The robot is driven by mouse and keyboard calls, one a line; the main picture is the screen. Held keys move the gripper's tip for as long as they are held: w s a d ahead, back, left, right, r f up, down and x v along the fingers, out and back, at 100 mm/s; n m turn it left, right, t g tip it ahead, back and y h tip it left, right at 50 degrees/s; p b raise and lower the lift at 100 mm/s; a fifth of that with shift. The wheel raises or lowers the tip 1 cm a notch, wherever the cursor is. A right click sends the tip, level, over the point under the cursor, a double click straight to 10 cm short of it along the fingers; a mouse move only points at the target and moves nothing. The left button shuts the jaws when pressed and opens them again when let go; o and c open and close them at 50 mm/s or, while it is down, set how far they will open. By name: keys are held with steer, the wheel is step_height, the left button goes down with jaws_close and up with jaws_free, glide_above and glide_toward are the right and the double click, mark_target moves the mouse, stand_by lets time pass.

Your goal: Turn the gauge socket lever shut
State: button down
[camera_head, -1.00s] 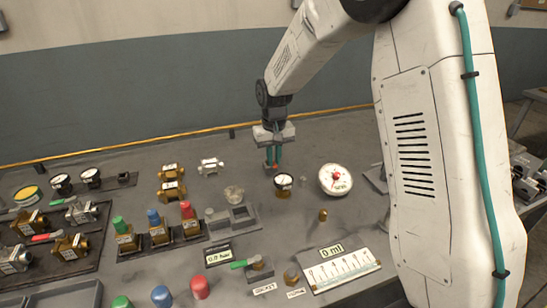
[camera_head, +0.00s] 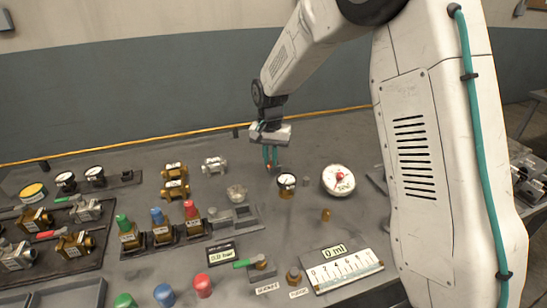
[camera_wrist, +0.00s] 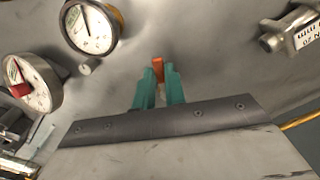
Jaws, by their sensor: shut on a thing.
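A socket block with a green lever (camera_head: 246,264) stands at the front of the bench, behind a small label whose print is hard to read. The lever points to the left. My gripper (camera_head: 271,156) is well behind it, above the bench beside a small dial gauge (camera_head: 286,181). In the wrist view, my teal fingers (camera_wrist: 159,88) are closed on a small orange-red piece (camera_wrist: 158,66), which sticks out past the tips. Most of that piece is hidden between the fingers. The lever does not show in the wrist view.
A larger round gauge (camera_head: 338,181) stands right of the gripper. Valves with green, blue and red caps (camera_head: 190,210) stand in a row on the left. A small display (camera_head: 222,253) and a scale plate (camera_head: 342,272) flank the lever. The back of the bench is fairly clear.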

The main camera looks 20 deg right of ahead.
steer(key=m, duration=0.2)
steer(key=w+a+m, duration=0.1)
steer(key=m, duration=0.2)
steer(key=shift+w+a+m, duration=0.15)
steer(key=shift+a+m, duration=0.1)
steer(key=shift+m, duration=0.05)
steer(key=m, duration=0.1)
steer(key=w+m, duration=0.1)
steer(key=m, duration=0.1)
steer(key=shift+a, duration=0.2)
steer(key=shift+w+a+m, duration=0.1)
steer(key=shift+w+m, duration=0.15)
steer(key=shift+m, duration=0.55)
steer(key=shift+w+m, duration=0.25)
steer(key=shift+m, duration=0.55)
steer(key=shift+w, duration=0.1)
steer(key=c, duration=1.5)
jaws_free()
steer(key=shift+o, duration=0.2)
